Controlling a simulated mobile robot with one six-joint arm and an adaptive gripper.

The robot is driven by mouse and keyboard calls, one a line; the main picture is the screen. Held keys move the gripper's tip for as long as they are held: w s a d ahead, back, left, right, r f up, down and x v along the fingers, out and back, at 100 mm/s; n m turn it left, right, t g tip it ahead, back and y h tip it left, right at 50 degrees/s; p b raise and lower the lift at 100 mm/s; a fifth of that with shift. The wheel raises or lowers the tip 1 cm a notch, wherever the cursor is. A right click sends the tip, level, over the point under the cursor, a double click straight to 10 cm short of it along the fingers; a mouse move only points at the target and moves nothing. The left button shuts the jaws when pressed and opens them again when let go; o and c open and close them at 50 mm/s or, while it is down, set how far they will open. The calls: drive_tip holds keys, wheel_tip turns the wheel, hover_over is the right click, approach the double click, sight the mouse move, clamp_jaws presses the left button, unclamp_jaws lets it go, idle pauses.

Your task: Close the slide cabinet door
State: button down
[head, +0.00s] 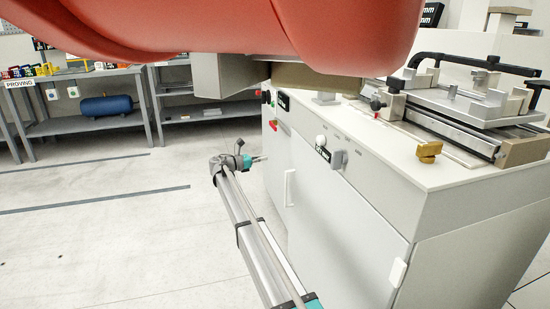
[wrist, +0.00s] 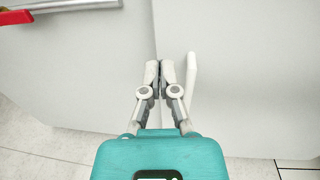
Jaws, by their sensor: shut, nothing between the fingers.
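The white cabinet (head: 425,215) has flat front panels. A pale door panel (head: 335,225) has a white bar handle (head: 288,188) near its left edge; a second white handle (head: 397,272) is at lower right. In the wrist view a white upright handle (wrist: 191,85) stands on the right-hand panel (wrist: 240,80), just right of my gripper (wrist: 160,68). My gripper's fingers are together and empty, beside the handle; contact cannot be told. In the head view my gripper (head: 261,159) is small, at the cabinet's left front. How far the door is open is unclear.
A fixture (head: 460,105) and a brass-coloured block (head: 428,151) sit on the cabinet top. A knob (head: 321,140) and a latch-like part (head: 338,159) are on its upper front. A grey bench (head: 85,72) stands at back left. The floor (head: 100,230) at left is clear.

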drive_tip(key=v, duration=0.2)
drive_tip(key=shift+a, duration=0.4)
drive_tip(key=shift+s, duration=0.1)
